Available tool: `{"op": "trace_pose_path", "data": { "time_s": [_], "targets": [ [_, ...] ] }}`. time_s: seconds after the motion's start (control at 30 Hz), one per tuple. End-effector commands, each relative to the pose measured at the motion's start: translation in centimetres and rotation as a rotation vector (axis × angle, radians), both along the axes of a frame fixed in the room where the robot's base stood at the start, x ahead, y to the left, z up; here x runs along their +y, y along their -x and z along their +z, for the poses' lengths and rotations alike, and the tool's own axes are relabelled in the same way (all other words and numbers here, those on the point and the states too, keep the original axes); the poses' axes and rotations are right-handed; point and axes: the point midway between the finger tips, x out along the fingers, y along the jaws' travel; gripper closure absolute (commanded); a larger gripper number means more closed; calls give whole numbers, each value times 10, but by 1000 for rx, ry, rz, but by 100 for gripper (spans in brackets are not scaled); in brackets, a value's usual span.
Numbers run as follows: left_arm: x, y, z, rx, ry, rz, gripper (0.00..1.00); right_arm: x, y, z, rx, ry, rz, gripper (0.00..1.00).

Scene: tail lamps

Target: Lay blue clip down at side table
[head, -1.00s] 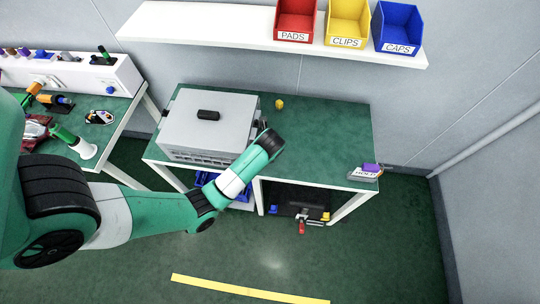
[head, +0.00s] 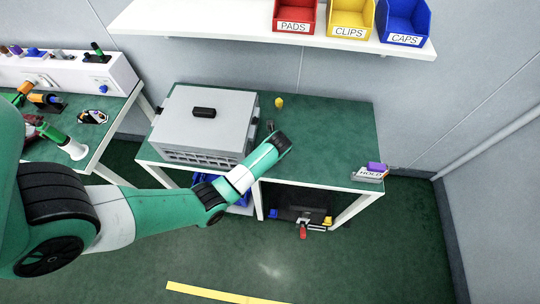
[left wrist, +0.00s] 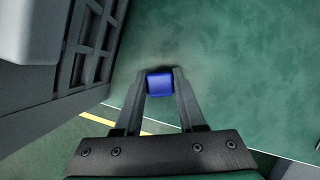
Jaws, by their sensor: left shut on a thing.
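The blue clip (left wrist: 160,84) shows in the left wrist view as a small blue block between the two dark fingertips. My left gripper (left wrist: 160,88) is shut on it and holds it over the green top of the side table (head: 330,140). Whether the clip touches the surface I cannot tell. In the head view my left arm reaches in from the left to the table, just right of the grey box; the clip is hidden there. My right gripper is in neither view.
A grey vented box (head: 205,122) stands close to the left of my left gripper. A HOLD sign (head: 368,174) with a purple piece stands at the right front corner.

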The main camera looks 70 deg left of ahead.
Motion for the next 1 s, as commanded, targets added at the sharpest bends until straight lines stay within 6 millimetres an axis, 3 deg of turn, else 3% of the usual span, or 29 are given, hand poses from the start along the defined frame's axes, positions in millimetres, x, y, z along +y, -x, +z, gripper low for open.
{"op": "trace_pose_path", "data": {
  "time_s": [0.07,0.1,0.23,0.57,0.67,1.0],
  "targets": [
    [0,0,-3,0,0,0,100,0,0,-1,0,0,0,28],
    [0,0,-2,0,0,0,54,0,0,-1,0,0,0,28],
    [0,0,-2,0,0,0,31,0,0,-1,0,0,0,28],
    [0,0,1,0,0,0,31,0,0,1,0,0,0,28],
    [-4,0,14,-2,-1,-1,31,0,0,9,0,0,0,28],
    [-34,4,89,-2,-1,-2,31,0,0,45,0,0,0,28]
  ]
}}
